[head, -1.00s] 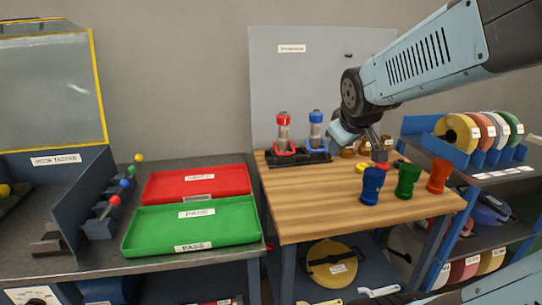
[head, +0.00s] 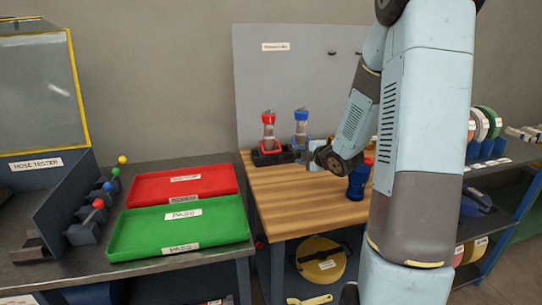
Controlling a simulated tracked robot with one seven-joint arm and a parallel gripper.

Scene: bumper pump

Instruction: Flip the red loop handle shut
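A red-topped pump (head: 269,128) stands upright in a dark holder at the back left of the wooden table. Its red loop handle (head: 270,145) shows low on the pump's front; its exact angle is too small to tell. A blue-topped pump (head: 301,127) stands just to its right, its lower part partly behind my gripper. My gripper (head: 303,157) points left, in front of the blue-topped pump and to the right of the red loop handle, apparently apart from it. Its fingers are too small to show whether they are open.
My arm hides the table's right side. The table's front left is clear. Red (head: 150,190) and green (head: 130,236) trays lie on the left bench.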

